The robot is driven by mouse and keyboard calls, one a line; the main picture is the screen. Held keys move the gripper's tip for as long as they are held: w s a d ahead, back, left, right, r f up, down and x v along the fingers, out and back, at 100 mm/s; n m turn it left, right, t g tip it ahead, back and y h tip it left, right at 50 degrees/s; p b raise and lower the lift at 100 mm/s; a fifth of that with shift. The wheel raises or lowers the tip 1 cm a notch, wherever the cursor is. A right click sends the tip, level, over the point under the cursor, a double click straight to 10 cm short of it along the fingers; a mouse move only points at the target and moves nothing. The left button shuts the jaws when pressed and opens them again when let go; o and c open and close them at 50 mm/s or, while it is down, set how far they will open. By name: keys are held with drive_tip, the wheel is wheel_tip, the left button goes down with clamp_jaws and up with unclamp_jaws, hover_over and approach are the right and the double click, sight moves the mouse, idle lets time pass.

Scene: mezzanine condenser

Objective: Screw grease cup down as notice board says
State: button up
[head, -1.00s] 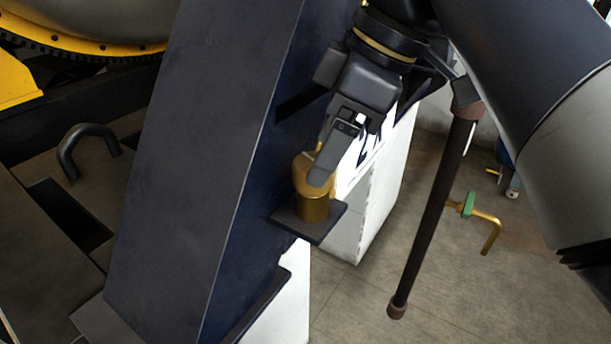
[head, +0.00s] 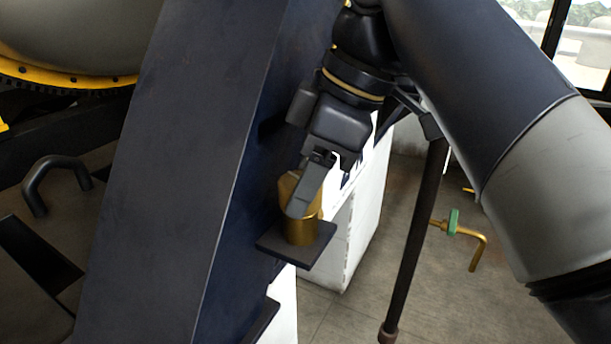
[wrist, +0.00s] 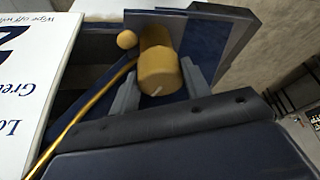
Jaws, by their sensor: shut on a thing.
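The brass grease cup (head: 301,231) stands upright on a small dark bracket plate (head: 297,246) fixed to the dark blue slanted beam. My gripper (head: 300,205) comes down on it from above, its near finger lying across the cup's front. In the wrist view my gripper (wrist: 161,92) has a finger on each side of the cup (wrist: 159,68), and a short pale mark shows on the cup's end. The far finger is hidden in the head view. The white notice board (wrist: 38,75) is at the left in the wrist view, with large blue lettering only partly in frame.
The dark blue beam (head: 190,150) stands close left of my gripper. A dark rod (head: 418,230) hangs at the right. A bent brass pipe with a green fitting (head: 466,232) is beyond it. A thin brass pipe (wrist: 85,115) and a brass ball (wrist: 127,39) lie beside the cup.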

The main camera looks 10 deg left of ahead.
drive_tip(key=shift+c, duration=1.4)
drive_tip(key=shift+m, duration=0.3)
drive_tip(key=m+t+p, duration=0.1)
drive_tip(key=m, duration=0.1)
drive_tip(key=m+t+p, duration=0.1)
drive_tip(key=m, duration=0.2)
drive_tip(key=shift+s+r, duration=0.1)
drive_tip(key=shift+s, duration=0.1)
drive_tip(key=m+t+h+p, duration=0.1)
drive_tip(key=m, duration=0.2)
drive_tip(key=shift+a+m, duration=0.15)
drive_tip(key=shift+m, duration=0.25)
drive_tip(key=shift+s+m+t+h+p, duration=0.1)
drive_tip(key=shift+m+t+h+p, duration=0.3)
drive_tip(key=shift+m, duration=0.75)
drive_tip(key=shift+m+t+h+p, duration=0.2)
drive_tip(key=shift+m+h+p, duration=0.3)
drive_tip(key=shift+m, duration=0.65)
